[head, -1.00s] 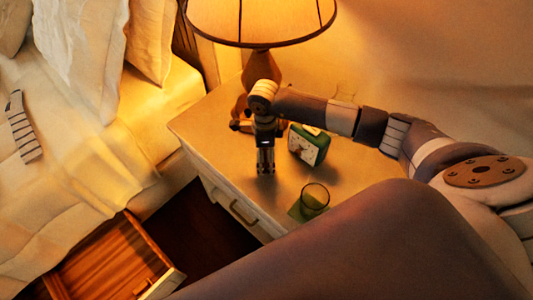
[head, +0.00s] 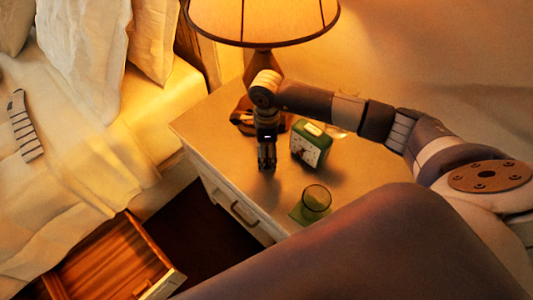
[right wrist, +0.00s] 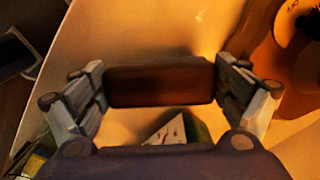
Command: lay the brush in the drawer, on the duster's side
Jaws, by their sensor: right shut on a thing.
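My right gripper (head: 267,160) points down over the nightstand top, left of the green clock. In the right wrist view its fingers (right wrist: 160,88) are shut on a dark brown block, which I take to be the brush (right wrist: 160,85). The gripper hides the brush in the head view. The drawer (head: 176,280) is pulled out at the lower left, low beside the bed. Its wooden inside is partly visible and cut off at the bottom edge. I cannot make out the duster. My left gripper is not in view.
A closed drawer front with a handle (head: 242,212) faces the dark gap. The bed (head: 70,190) holds a striped sock (head: 24,125).

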